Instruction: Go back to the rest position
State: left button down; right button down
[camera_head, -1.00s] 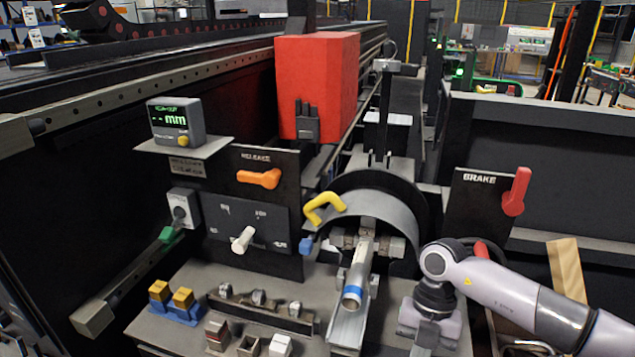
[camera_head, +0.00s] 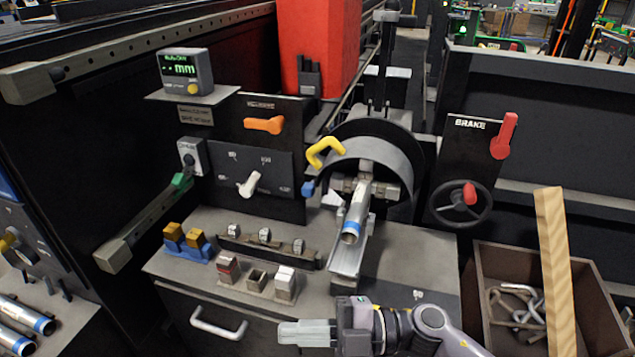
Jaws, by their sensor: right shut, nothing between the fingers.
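My right gripper (camera_head: 306,333) is low in the picture, in front of the bench's front edge and near the drawer handle. Its fingers point left and are closed with nothing between them. My right arm comes in from the lower right. My left gripper is not in view. A metal pipe with a blue band (camera_head: 353,222) sits in the chuck (camera_head: 372,187), over a sloped metal trough (camera_head: 349,258). The gripper is below and apart from it.
A wooden bin of metal hooks (camera_head: 495,258) with a plank (camera_head: 553,270) stands at right. The red brake lever (camera_head: 504,135) and a handwheel (camera_head: 464,202) are behind. An orange lever (camera_head: 264,125) and a display (camera_head: 186,71) are left. A drawer handle (camera_head: 219,324) juts out in front.

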jog(key=w+d+f+m+t+h, duration=0.2)
jog(key=d+m+t+h, duration=0.2)
jog(key=d+m+t, duration=0.35)
jog(key=w+d+f+m+t+h, duration=0.2)
jog(key=d+f+m+t+h, duration=0.15)
jog(key=m+t, duration=0.65)
jog(key=s+d+f+m+g+h, duration=0.6)
jog(key=s+d+f+m+h, duration=0.2)
jog(key=s+d+f, duration=0.3)
notch_tip(320, 180, down, 2)
jog(key=shift+s+d+f+h, duration=0.15)
jog(key=shift+s+d+h, duration=0.2)
jog(key=shift+d, duration=0.15)
jog(key=shift+m, duration=0.25)
